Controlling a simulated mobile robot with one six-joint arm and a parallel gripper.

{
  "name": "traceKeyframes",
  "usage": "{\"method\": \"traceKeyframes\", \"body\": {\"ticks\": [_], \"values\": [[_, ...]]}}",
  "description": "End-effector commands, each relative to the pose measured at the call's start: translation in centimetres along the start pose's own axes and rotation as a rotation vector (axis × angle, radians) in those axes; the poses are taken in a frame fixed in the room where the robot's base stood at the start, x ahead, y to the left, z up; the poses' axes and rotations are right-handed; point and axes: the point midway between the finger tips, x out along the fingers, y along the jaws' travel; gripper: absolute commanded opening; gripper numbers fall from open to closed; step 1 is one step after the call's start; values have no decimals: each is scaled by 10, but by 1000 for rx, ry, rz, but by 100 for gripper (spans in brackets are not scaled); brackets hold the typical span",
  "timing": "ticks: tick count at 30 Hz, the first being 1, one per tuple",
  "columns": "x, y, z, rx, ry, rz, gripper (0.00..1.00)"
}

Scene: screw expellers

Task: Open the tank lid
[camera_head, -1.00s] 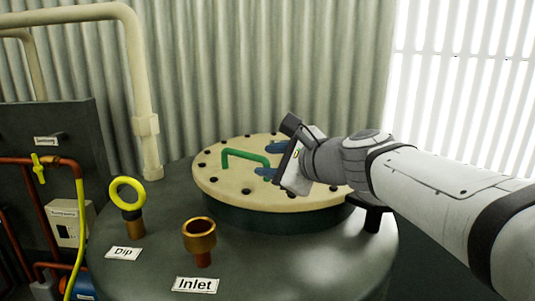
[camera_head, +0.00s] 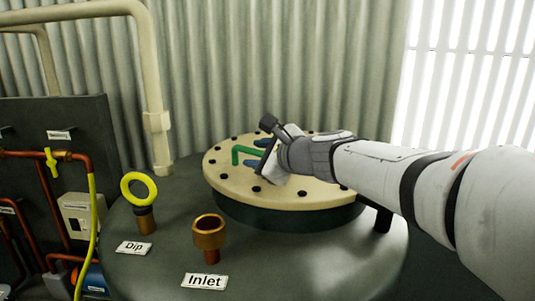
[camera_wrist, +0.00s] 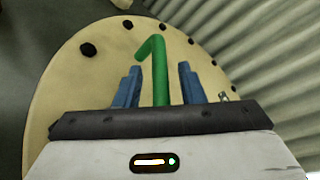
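The tank lid (camera_head: 230,180) is a round cream disc with dark bolt holes around its rim, lying flat and closed on the dark tank. A green bar handle (camera_head: 238,151) stands on top of it; my arm hides part of it in the head view. My gripper (camera_head: 259,153) is over the lid at the handle, its two blue fingers apart. In the wrist view the green handle (camera_wrist: 159,70) runs between the blue fingers (camera_wrist: 158,88), with a visible gap on each side. I see no grip on it.
A yellow dip ring (camera_head: 138,188) and a brass inlet cup (camera_head: 208,233) stand on the tank top in front of the lid. A cream pipe (camera_head: 157,110) rises at left beside a dark panel with copper pipes. A corrugated wall (camera_head: 270,60) stands behind.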

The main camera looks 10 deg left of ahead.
Motion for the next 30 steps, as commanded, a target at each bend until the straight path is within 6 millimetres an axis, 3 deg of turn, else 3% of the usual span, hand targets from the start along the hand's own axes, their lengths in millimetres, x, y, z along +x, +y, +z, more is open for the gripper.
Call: {"method": "traceKeyframes", "body": {"ticks": [13, 30], "values": [[-1, 0, -1, 0, 1, -1, 0], [-2, -1, -2, 6, 17, -17, 0]]}}
